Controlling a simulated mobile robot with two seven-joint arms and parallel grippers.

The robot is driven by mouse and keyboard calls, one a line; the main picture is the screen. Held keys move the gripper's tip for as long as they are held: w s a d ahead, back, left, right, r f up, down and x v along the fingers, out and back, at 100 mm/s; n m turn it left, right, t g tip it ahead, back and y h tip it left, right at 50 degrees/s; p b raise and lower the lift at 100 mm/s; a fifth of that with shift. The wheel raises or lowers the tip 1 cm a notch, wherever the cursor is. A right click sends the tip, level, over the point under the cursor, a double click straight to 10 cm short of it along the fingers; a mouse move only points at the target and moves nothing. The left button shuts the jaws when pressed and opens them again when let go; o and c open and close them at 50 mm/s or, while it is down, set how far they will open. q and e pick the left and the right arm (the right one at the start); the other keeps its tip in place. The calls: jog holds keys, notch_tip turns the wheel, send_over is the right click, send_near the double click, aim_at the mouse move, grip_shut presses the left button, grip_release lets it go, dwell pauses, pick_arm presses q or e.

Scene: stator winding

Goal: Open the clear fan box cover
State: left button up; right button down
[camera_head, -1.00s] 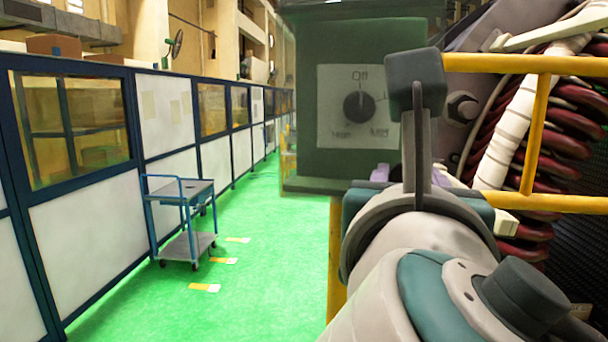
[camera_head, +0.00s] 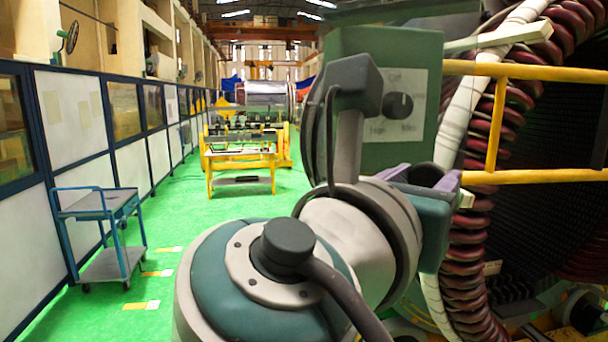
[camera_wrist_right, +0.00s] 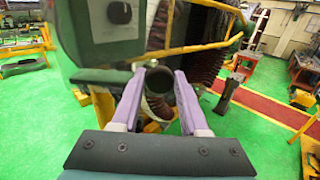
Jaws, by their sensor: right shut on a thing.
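The green box (camera_head: 428,62) with a pale dial plate and a round black knob (camera_head: 397,105) stands behind my right arm, which hides much of its left and lower part. The box and knob also show at the top left of the right wrist view (camera_wrist_right: 92,45). I cannot clearly make out the clear cover; a dark, slightly see-through edge shows above the box. My right gripper (camera_head: 436,178) has purple fingers below the box; in the wrist view (camera_wrist_right: 160,82) they are closed around a dark round piece. I cannot tell whether it belongs to the cover. My left gripper is out of view.
A yellow rail (camera_head: 535,177) and dark red coils (camera_head: 475,255) with white wrapping stand close on the right. A blue-framed cart (camera_head: 100,235) stands left by the partition wall. A yellow bench (camera_head: 240,165) is farther back. Green floor between is clear.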

dwell(0.4)
jog(key=shift+c, duration=2.2)
grip_release()
